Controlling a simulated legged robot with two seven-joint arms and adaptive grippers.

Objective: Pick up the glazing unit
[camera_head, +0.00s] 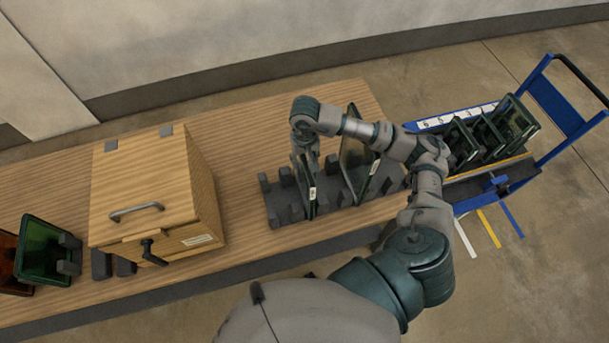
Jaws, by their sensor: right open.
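A thin dark glazing unit (307,190) with a white label stands nearly edge-on in a dark slotted rack (274,211) on the wooden table. A larger dark glass unit (356,165) stands tilted in the same rack, further right. My right arm reaches in from the bottom, and its gripper (305,150) points down at the top of the thinner unit. The gripper is open, with its fingers close to the top edge; I cannot tell whether they touch it. The wrist hides part of that edge. My left gripper is not in view.
A wooden box (140,190) with a handle stands left on the table (240,257). Green (42,250) and amber (7,262) glass units stand at the far left. A blue cart (545,160) holding several dark glass units (487,135) stands right of the table.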

